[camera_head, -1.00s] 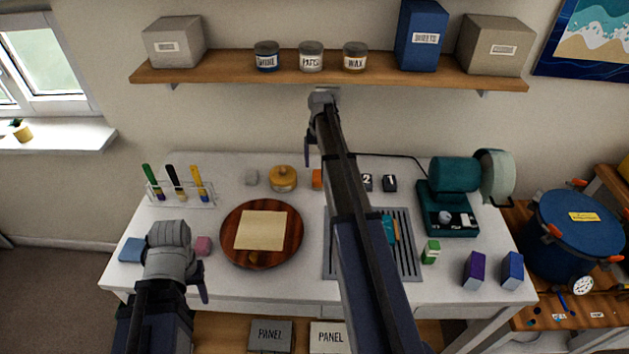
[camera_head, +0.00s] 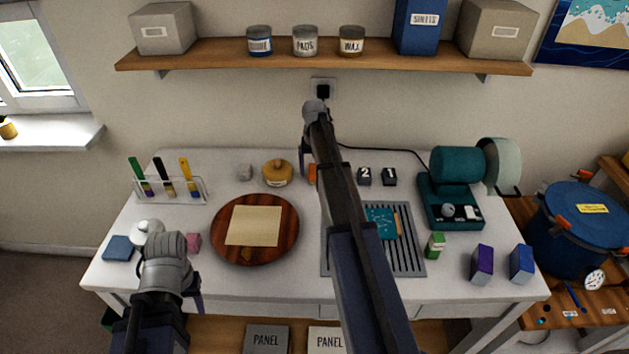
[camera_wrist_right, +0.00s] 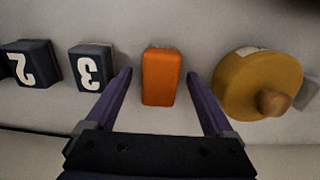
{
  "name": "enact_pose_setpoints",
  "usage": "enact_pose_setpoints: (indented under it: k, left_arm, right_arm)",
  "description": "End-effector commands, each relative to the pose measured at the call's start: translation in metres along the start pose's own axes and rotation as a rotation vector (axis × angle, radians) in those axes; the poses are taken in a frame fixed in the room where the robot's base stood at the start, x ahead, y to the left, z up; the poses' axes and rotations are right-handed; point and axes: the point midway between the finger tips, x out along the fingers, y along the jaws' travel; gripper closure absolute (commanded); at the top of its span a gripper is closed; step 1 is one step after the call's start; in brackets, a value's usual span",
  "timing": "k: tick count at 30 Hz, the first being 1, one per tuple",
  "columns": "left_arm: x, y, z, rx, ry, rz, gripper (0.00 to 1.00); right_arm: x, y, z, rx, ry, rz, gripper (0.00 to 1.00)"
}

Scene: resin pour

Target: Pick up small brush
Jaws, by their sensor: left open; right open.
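Three brushes with green (camera_head: 135,165), black (camera_head: 160,166) and yellow (camera_head: 185,166) handles stand in a clear rack (camera_head: 206,192) at the back left of the table. I cannot tell which is the small one. My left gripper (camera_head: 190,290) hangs over the front left of the table, in front of the rack and apart from the brushes; its fingers are partly hidden. My right gripper (camera_wrist_right: 160,92) is open and empty at the back of the table. In the right wrist view its fingers lie either side of an orange block (camera_wrist_right: 161,78), not gripping it.
A round wooden board (camera_head: 222,240) with a paper sheet lies mid-table. A yellow lidded pot (camera_head: 277,173) stands behind it. A white round object (camera_head: 147,231), blue block (camera_head: 119,248) and pink block (camera_head: 193,243) lie near the left gripper. A slotted tray (camera_head: 410,255) is right of centre.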

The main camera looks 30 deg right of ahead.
Motion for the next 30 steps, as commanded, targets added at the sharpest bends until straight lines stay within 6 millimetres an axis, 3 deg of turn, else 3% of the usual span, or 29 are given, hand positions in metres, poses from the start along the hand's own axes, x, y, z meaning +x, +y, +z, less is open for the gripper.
enact_pose_setpoints:
  k: [8, 30]
  left_arm:
    - [0.0021, 0.0002, -0.0001, 0.0, 0.0, 0.0, 0.5]
    - [0.0022, 0.0002, -0.0001, 0.0, 0.0, 0.0, 0.5]
  right_arm:
    - [0.0021, 0.0002, 0.0001, 0.0, 0.0, 0.0, 0.14]
    - [0.0022, 0.0002, 0.0001, 0.0, 0.0, 0.0, 0.97]
